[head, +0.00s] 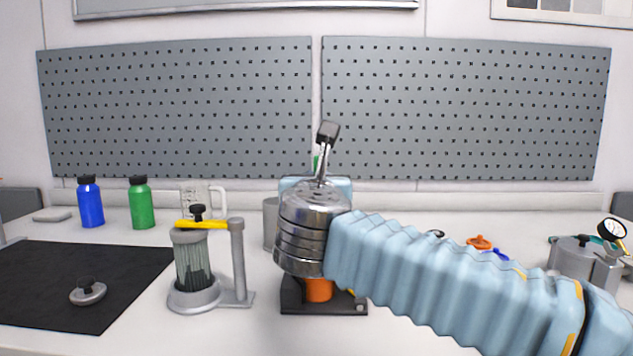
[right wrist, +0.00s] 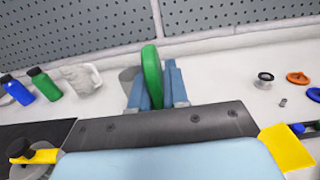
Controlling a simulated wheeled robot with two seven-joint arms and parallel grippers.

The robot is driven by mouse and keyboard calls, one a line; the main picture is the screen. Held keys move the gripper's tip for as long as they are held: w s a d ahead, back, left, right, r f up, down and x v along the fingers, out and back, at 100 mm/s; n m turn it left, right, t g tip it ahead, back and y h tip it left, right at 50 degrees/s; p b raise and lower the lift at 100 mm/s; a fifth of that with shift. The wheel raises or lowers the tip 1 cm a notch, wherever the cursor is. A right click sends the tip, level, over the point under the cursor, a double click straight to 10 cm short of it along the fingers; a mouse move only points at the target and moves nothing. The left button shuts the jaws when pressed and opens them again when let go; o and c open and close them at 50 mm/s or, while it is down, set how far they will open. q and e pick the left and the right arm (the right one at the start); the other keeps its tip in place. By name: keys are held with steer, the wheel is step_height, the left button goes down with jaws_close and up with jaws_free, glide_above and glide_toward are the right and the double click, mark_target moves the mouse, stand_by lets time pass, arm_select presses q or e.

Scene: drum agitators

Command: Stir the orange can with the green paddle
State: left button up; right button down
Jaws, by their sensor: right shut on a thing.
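My right gripper (right wrist: 157,86) is shut on the green paddle (right wrist: 151,62), whose rounded green part stands up between the two blue fingers in the right wrist view. In the head view my right arm and wrist hide most of the gripper, and only a small bit of green shows above it. The orange can (head: 320,291) sits on a dark base behind and below my wrist. Its top is hidden, so I cannot tell whether the paddle's lower end is inside it. My left gripper is not in view.
A clear ribbed cylinder (head: 194,258) on a grey stand, with a yellow bar on top, stands left of the can. Blue (head: 90,204) and green bottles (head: 141,205) and a mug (head: 203,198) are behind. Orange (head: 480,242) and blue pieces lie right; a gauge pot (head: 583,256) stands far right.

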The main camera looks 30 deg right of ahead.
steer(key=shift+r, duration=0.1)
steer(key=shift+r, duration=6.35)
